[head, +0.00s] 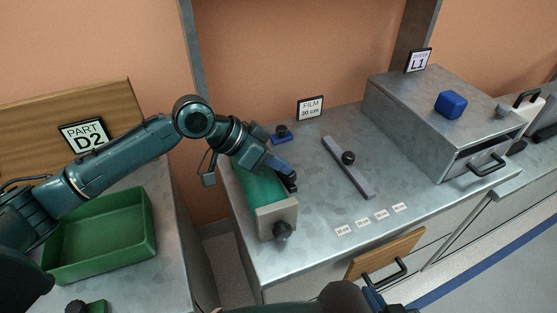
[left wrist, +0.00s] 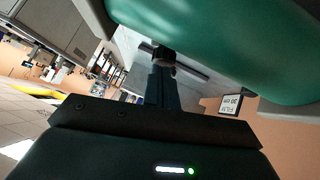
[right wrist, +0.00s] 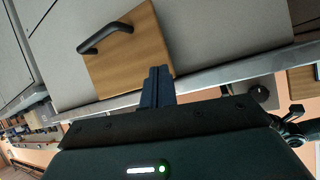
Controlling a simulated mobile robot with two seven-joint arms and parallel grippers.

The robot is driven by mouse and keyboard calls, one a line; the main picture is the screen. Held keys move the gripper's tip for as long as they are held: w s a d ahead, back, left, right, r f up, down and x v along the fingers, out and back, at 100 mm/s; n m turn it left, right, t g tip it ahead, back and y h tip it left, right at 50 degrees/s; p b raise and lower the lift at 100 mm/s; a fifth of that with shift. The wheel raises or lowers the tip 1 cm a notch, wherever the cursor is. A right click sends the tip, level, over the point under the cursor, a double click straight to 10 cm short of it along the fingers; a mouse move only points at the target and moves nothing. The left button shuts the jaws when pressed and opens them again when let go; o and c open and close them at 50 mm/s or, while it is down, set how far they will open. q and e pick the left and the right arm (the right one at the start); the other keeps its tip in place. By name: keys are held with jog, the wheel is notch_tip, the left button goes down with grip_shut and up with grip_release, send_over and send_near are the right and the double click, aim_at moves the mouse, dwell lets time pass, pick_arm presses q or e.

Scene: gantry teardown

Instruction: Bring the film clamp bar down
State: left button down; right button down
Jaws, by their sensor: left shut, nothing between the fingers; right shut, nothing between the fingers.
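The film clamp bar, a long grey bar (head: 362,184) with a black knob (head: 348,157) near its middle, lies slantwise at the worktop's centre; I cannot tell whether it touches the worktop. My left gripper (head: 290,183) is shut and empty, above the green film roll's right side and left of the bar, apart from it. In the left wrist view its fingers (left wrist: 163,88) point towards a dark knob, with the green roll (left wrist: 225,35) close above. My right gripper (head: 372,297) is shut and empty at the worktop's front, low; its fingers (right wrist: 157,85) show before a wooden panel.
The wooden panel (head: 372,258) with a black handle is on the counter's front. A grey drawer box (head: 410,110) with a blue block (head: 451,104) stands right. A green tray (head: 150,215) is left, across a gap. Small labels (head: 362,224) lie near the front edge.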

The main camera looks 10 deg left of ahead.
pick_arm(q)
jog(key=shift+s+d+f+p, duration=0.2)
jog(key=shift+s+f, duration=0.1)
jog(key=shift+f, duration=0.3)
jog(key=shift+s+d+f+p, duration=0.1)
jog(key=shift+s+d+f, duration=0.15)
jog(key=shift+f, duration=0.3)
jog(key=shift+a, duration=0.15)
